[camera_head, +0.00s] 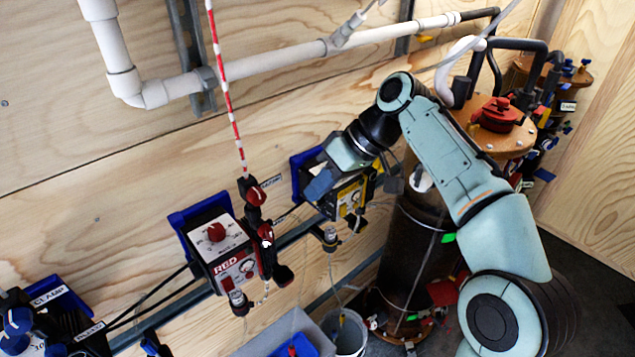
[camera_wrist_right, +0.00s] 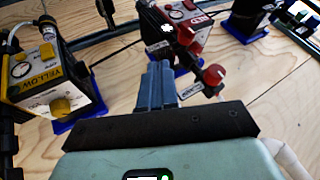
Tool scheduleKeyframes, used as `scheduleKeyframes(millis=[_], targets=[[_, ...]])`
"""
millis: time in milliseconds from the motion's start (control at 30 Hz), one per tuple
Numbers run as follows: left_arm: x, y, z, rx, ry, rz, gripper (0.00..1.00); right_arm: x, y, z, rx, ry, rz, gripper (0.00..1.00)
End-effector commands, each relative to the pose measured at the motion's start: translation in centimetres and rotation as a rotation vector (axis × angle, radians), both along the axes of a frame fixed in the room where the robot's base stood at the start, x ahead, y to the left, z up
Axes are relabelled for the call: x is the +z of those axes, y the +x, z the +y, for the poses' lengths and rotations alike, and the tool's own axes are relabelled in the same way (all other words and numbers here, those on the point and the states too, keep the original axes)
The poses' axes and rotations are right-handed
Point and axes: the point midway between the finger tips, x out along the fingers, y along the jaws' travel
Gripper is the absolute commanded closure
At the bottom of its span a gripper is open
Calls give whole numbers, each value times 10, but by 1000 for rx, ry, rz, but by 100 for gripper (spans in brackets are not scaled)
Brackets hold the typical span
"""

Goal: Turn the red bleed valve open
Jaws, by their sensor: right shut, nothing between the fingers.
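The red unit (camera_head: 228,268) is a box marked RED, with a red knob on its sloped top. Beside it, a red valve knob (camera_head: 257,195) sits on dark fittings below a red-and-white striped hose, next to a small white label. In the right wrist view this red valve knob (camera_wrist_right: 213,75) is just right of my fingertips, apart from them. My right gripper (camera_head: 318,187) is in front of the yellow unit, to the right of the red valve. Its blue-grey fingers (camera_wrist_right: 158,85) are shut and empty. I cannot read which way the valve is turned. My left gripper is not in view.
The yellow unit (camera_head: 352,197) hangs close to my right gripper. A tank (camera_head: 410,250) with a red handwheel (camera_head: 498,112) stands at right. White pipes (camera_head: 270,65) run along the plywood wall. A blue-fitted unit (camera_head: 40,320) is at lower left, a bucket (camera_head: 349,332) below.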

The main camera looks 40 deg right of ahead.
Motion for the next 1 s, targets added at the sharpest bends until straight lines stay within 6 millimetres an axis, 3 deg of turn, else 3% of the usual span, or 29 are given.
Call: scheduleKeyframes(millis=[33,267,533,1000], targets=[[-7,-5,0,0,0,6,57,-14,3,7,4,1,5,100],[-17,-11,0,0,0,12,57,-51,19,31,2,1,4,100],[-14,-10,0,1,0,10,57,-45,16,64,2,0,0,100],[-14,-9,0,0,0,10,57,-45,16,68,0,-1,0,100]])
